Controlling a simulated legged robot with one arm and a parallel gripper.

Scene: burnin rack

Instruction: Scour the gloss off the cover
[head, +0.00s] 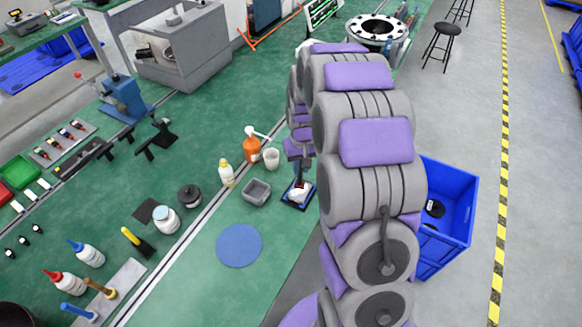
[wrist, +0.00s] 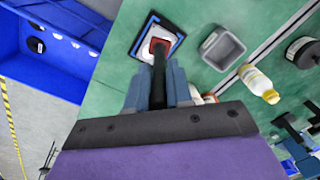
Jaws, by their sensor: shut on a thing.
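My gripper (wrist: 158,80) is shut on the dark handle of a scouring tool (wrist: 159,62). A reddish pad with a pale rim shows at the tool's far end. The pad is over a pale, whitish cover (wrist: 145,49), which lies in a dark frame with blue edging on the green bench. The pad appears to be on or just above the cover; I cannot tell if it touches. In the head view the cover (head: 299,194) shows below my gripper (head: 304,170), partly hidden by my arm. The gloss on it is too small to judge.
A round blue mat (head: 239,245) lies nearer. A blue bin (head: 447,205) stands off the bench on the right.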

